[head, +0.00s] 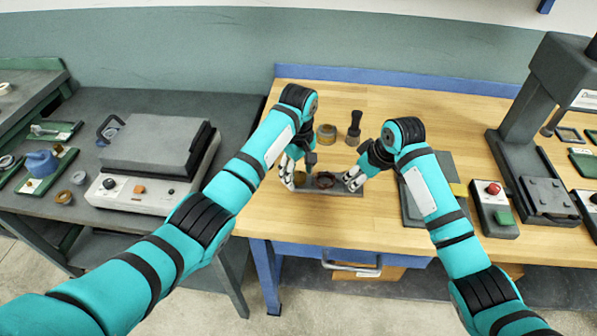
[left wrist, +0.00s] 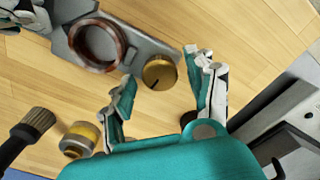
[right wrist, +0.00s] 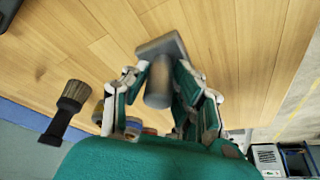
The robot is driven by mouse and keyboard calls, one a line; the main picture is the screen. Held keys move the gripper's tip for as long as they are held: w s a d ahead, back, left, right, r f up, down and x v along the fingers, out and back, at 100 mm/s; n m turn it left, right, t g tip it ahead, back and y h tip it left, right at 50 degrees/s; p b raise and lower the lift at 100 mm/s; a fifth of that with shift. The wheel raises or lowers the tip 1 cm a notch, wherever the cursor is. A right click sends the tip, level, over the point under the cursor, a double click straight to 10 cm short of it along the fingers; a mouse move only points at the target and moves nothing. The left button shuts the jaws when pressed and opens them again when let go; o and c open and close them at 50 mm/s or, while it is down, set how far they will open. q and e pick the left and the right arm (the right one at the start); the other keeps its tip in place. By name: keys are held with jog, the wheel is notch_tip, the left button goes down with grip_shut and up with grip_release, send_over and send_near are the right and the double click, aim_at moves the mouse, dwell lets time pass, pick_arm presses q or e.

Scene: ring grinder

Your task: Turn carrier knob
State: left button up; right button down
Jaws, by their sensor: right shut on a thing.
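The grey carrier (head: 325,188) lies on the wooden bench between my two grippers and also shows in the left wrist view (left wrist: 138,43). A copper-brown ring (left wrist: 97,46) sits on it. Its round brass knob (left wrist: 158,73) has a dark line on top and is at the end near my left gripper. My left gripper (left wrist: 160,66) is open, with a finger on either side of the knob and gaps visible. My right gripper (right wrist: 156,82) is shut on the carrier's grey cylindrical handle (right wrist: 159,88) at the other end.
A dark brush (head: 355,127) and a brass-coloured pot (head: 326,134) stand behind the carrier. A press (head: 535,150) and a control box with a red button (head: 493,188) are at the right. A grey machine (head: 155,150) stands on the left table.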

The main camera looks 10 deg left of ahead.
aim_at(296, 175)
pick_arm(q)
notch_tip(296, 175, up, 12)
dwell(0.7)
jog(key=shift+f, duration=0.1)
dwell(0.3)
jog(key=s+a+f+m+t+h, duration=0.2)
jog(key=s+a+m+t+h, duration=0.15)
jog(key=m, duration=1.35)
jog(key=shift+y, duration=0.35)
jog(key=x, duration=1.1)
jog(key=shift+s+d+r, duration=0.1)
jog(key=shift+s+d, duration=0.05)
jog(key=shift+d, duration=0.25)
